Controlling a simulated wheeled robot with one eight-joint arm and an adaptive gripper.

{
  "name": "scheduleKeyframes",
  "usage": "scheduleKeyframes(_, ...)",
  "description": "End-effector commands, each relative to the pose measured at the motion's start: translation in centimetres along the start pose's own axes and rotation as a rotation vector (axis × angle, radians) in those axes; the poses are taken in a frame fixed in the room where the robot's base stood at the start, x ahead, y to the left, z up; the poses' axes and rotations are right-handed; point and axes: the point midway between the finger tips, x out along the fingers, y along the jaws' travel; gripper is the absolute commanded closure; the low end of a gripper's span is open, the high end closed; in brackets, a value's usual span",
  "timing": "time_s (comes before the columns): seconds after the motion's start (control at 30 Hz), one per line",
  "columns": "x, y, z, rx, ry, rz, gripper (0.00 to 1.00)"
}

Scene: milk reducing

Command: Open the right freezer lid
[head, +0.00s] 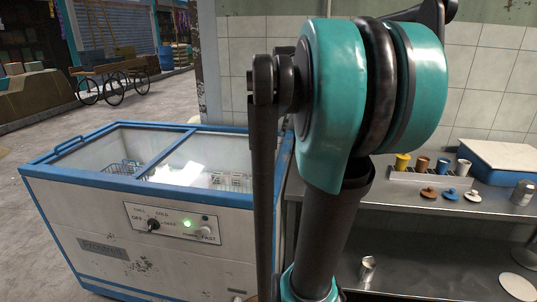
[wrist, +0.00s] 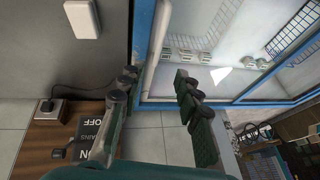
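The chest freezer (head: 150,245) stands at left in the head view, with a blue frame and two glass lids. The right freezer lid (head: 232,150) looks closed, and my arm hides its right end. The left lid (head: 115,148) has a blue handle (head: 68,145). In the wrist view, the freezer's blue edge (wrist: 143,45) runs beside a pane that seems to be the right lid (wrist: 208,35). My gripper (wrist: 155,76) is open, its fingers apart around the area of the freezer's near corner. I cannot tell whether they touch it. The head view does not show the fingers.
A metal counter (head: 430,205) with colored cups and a blue-white box (head: 500,158) stands at right. In the wrist view, a wooden board (wrist: 45,145) with a plugged socket (wrist: 50,108) lies at left. Wire baskets (head: 222,180) sit inside the freezer.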

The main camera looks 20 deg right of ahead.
Motion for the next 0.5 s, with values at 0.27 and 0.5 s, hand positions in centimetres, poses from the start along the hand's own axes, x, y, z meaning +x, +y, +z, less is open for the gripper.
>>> scheduleKeyframes(0.27,2.4,0.0,-0.3,0.006,0.001,0.0,0.67)
scheduleKeyframes(0.5,7.2,0.0,-0.3,0.005,0.001,-0.001,0.67)
